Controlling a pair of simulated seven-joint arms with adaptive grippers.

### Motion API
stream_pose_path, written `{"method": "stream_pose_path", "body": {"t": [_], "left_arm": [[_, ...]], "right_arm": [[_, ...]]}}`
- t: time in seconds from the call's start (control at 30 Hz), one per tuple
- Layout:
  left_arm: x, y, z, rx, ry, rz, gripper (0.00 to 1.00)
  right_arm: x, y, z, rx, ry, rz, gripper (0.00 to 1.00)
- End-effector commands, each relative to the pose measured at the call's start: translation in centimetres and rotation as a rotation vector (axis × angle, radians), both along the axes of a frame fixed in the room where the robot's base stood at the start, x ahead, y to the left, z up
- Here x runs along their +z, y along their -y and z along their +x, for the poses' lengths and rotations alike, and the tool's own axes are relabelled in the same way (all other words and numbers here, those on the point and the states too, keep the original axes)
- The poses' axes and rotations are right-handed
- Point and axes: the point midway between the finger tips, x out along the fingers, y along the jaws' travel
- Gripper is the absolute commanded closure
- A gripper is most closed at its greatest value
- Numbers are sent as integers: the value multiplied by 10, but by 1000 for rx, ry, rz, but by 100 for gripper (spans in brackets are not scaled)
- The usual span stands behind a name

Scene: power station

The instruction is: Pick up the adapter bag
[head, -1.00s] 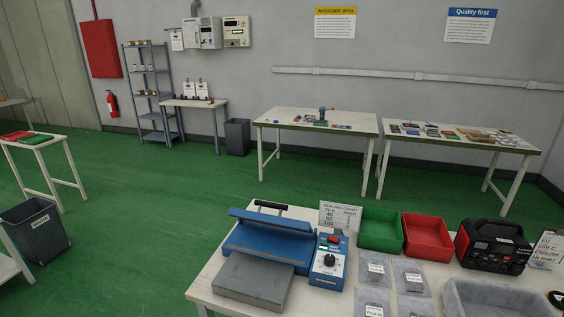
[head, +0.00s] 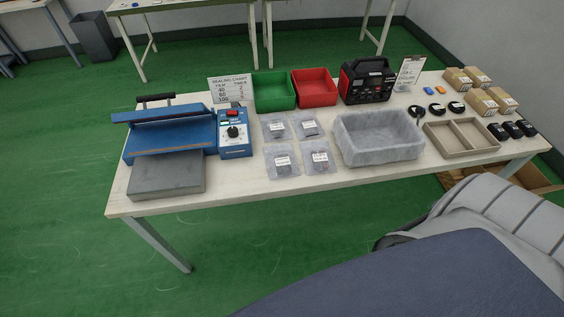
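Several clear flat bags with white labels lie in two rows on the white workbench (head: 240,182). They are the back left bag (head: 275,133), the back right bag (head: 309,133), the front left bag (head: 281,170) and the front right bag (head: 320,168). The labels are too small to read, so I cannot tell which one is the adapter bag. Neither of my grippers is in view.
A blue sealing machine (head: 170,130) with a control box (head: 235,147) stands left of the bags. A green bin (head: 274,103) and red bin (head: 315,102) stand behind them. A grey tray (head: 380,153) is to their right. A black-red power unit (head: 367,83) stands behind the tray.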

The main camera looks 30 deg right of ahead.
Motion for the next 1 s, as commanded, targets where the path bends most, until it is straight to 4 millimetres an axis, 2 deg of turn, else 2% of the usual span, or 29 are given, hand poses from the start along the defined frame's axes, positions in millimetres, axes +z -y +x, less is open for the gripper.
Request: {"method": "stream_pose_path", "body": {"t": [0.23, 0.3, 0.9, 1.0], "left_arm": [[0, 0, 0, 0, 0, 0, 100], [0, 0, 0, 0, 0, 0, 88], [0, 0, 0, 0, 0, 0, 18], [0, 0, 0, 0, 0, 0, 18]], "right_arm": [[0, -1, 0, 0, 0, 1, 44], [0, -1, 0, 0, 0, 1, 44], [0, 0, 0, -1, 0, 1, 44], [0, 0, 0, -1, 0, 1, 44]]}}
